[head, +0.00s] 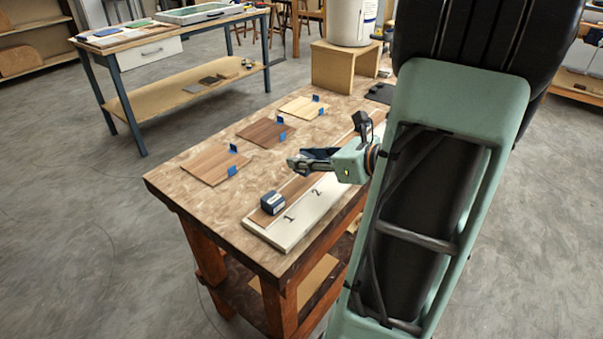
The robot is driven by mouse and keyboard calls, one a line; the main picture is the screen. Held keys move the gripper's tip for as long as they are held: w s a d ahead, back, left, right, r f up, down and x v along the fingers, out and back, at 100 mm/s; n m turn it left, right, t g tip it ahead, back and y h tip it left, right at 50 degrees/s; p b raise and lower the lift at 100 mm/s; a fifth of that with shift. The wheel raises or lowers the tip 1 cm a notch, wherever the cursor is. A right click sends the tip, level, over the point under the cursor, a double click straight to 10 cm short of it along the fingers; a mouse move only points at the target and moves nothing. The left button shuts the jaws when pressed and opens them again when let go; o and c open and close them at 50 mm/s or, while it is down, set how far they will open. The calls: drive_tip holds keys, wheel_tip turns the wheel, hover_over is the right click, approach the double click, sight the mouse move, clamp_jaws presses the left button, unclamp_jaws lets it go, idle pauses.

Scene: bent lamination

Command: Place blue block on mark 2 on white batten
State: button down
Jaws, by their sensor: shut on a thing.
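The white batten (276,237) lies along the right side of the workbench, with black marks "1" and "2" (316,191) on it. A brown strip runs along its back side. A dark blue block with a pale label (273,203) stands on the strip beside mark 1. My gripper (303,164) is above the batten, behind mark 2 in the picture. It is shut on a dark blue block (319,153), mostly hidden by the fingers. I cannot tell how far above the batten it is. My arm hides the batten's far part.
Three wooden panels with blue clips lie on the workbench (172,182), the nearest (215,165) left of my gripper. A white bucket (350,22) stands on a wooden box (343,68) at the back. Another table (165,29) stands back left. The bench's front left is clear.

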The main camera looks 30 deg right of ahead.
sight(311, 172)
drive_tip(key=shift+w+a+f, duration=0.2)
drive_tip(key=shift+f, duration=0.15)
drive_tip(key=shift+w+f+b, duration=0.1)
drive_tip(key=shift+f+b, duration=0.45)
drive_tip(key=shift+f, duration=0.95)
drive_tip(key=shift+f, duration=0.15)
drive_tip(key=c, duration=1.5)
unclamp_jaws()
drive_tip(key=shift+f, duration=0.1)
